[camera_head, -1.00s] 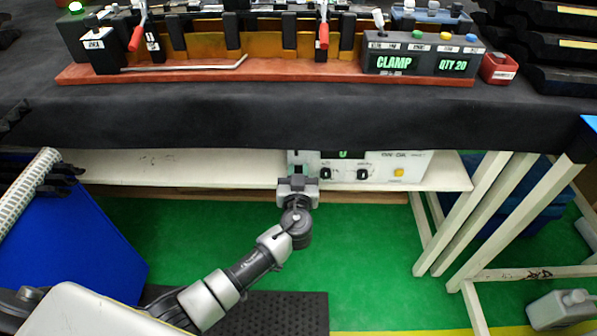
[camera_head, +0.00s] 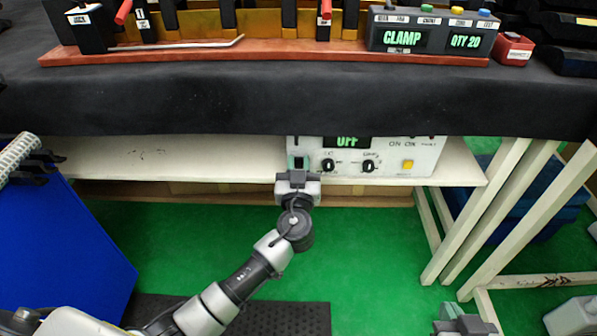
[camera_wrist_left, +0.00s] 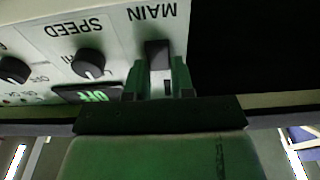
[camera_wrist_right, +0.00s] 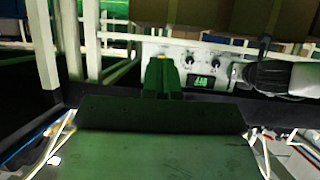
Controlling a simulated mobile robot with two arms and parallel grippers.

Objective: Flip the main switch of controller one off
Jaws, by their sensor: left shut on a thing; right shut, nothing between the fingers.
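The controller (camera_head: 425,152) is a pale box on the shelf under the table, with a green-lit display (camera_head: 347,141) reading OFF. Its black main switch (camera_wrist_left: 157,50) sits below the upside-down word MAIN in the left wrist view. My left gripper (camera_head: 298,172) is shut on this switch, its fingertips (camera_wrist_left: 161,85) at either side of it. The fingers cover part of the switch. My right gripper (camera_wrist_right: 160,72) is shut and empty, apart from the controller (camera_wrist_right: 178,52); it also shows low in the head view (camera_head: 458,318).
The dark-covered table edge (camera_head: 250,105) overhangs the controller. The pale shelf (camera_head: 190,160) is bare to its left. White table legs (camera_head: 480,210) stand at the right. A blue panel (camera_head: 60,245) is at the left. Black knobs (camera_head: 369,166) and a yellow button (camera_head: 408,164) are close by.

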